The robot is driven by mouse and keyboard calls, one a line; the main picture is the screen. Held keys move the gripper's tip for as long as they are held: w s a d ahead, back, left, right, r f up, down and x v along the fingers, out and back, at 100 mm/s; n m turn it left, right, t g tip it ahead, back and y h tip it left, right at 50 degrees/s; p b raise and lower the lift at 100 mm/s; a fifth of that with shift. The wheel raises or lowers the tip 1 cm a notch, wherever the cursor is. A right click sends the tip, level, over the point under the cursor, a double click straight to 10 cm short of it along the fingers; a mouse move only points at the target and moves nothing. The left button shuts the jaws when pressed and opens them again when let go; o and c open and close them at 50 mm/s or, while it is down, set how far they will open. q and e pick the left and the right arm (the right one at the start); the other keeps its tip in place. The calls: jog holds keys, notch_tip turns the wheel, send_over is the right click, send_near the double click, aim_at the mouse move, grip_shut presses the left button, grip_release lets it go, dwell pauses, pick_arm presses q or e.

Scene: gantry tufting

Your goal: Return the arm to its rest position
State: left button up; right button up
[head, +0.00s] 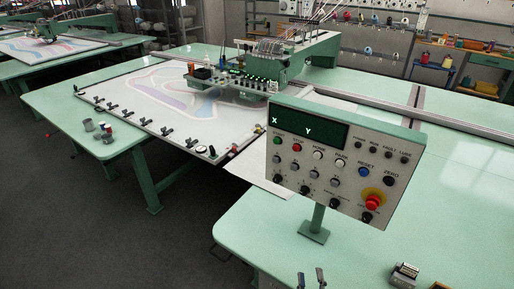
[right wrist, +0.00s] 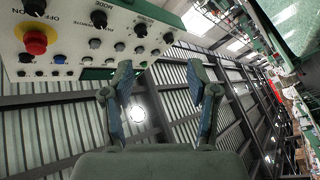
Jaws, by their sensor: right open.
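My right gripper (head: 311,278) shows only by its fingertips at the bottom edge of the head view, in front of the table edge and below the control panel. In the right wrist view the right gripper (right wrist: 163,88) has its two blue-padded fingers apart with nothing between them. The grey control panel (head: 290,187) stands on a green post, with a dark X Y display, rows of knobs and a red stop button (head: 372,202). The panel also shows at the upper left of the right wrist view (right wrist: 100,70), beyond the fingers. My left gripper is not in view.
The green table (head: 450,230) spreads under and behind the panel. A small boxy object (head: 404,273) sits near its front edge. The tufting gantry head (head: 245,80) stands over a white patterned sheet (head: 150,95). Grey floor (head: 110,220) is open at the left.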

jog(key=s+d+f+m+g, duration=0.2)
jog(key=s+f+m+g, duration=0.1)
jog(key=s+f+g, duration=0.7)
jog(key=s+d+f+m+g, duration=0.1)
jog(key=s+f+m+g, duration=0.2)
jog(key=s, duration=0.4)
jog(key=s+d+f+m+g, duration=0.1)
jog(key=s+f+g, duration=0.25)
jog(key=s, duration=0.35)
notch_tip(320, 180, down, 18)
jog(key=g, duration=0.2)
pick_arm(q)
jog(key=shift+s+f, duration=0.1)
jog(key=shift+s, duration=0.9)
pick_arm(e)
jog(key=s+f, duration=0.5)
jog(key=f, duration=0.3)
jog(key=s+d+f, duration=0.1)
jog(key=s+f, duration=0.4)
jog(key=f, duration=0.3)
jog(key=shift+f+n, duration=0.25)
jog(key=shift+n, duration=0.15)
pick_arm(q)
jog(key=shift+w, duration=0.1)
pick_arm(e)
jog(key=shift+d+g, duration=0.1)
jog(key=shift+g, duration=0.15)
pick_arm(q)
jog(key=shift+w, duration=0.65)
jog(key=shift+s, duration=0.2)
